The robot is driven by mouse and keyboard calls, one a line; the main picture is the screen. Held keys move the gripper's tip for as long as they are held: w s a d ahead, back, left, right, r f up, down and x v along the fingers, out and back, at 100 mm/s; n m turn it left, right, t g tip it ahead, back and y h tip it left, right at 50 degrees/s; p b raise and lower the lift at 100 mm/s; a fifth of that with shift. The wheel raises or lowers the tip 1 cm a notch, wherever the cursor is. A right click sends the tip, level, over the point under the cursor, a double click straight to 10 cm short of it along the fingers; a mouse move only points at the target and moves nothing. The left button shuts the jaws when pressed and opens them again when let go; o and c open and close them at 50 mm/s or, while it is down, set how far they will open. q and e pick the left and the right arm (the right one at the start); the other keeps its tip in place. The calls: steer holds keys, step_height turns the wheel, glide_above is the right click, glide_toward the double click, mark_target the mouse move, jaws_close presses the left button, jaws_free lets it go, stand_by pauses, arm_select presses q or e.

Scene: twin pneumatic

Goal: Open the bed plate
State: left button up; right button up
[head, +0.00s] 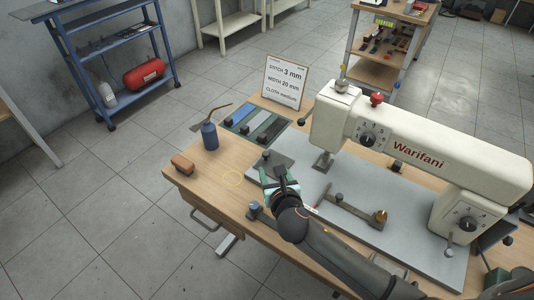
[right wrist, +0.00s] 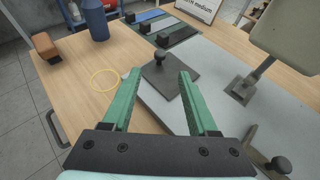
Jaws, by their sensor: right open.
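The bed plate, a dark grey square plate (head: 285,162) with a small black knob on top, lies flat at the left end of the grey sewing machine bed (head: 400,235). In the right wrist view the plate (right wrist: 178,83) lies beyond my fingers, its knob (right wrist: 159,59) between the two fingertips in the picture. My right gripper (head: 274,178) is open and empty, with green fingers; in its wrist view the fingertips (right wrist: 158,74) are wide apart. I cannot tell its height above the plate. It hides part of the plate in the head view. My left gripper is not in view.
The cream sewing machine (head: 420,150) overhangs the bed on the right. A blue oil can (head: 209,136), a brown block (head: 182,165), a yellow ring (head: 232,179), a tray with coloured strips (head: 262,124) and a sign (head: 284,83) are on the wooden table. A bar with a brass knob (head: 380,216) lies on the bed.

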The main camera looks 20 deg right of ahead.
mark_target(266, 155)
steer(key=b+x, duration=0.1)
steer(key=x, duration=0.8)
steer(key=shift+s+b, duration=0.1)
steer(key=shift+b, duration=0.2)
steer(key=shift+w+d+f, duration=0.1)
steer(key=shift+w+f, duration=0.2)
steer(key=shift+w, duration=0.35)
jaws_close()
stand_by(0.4)
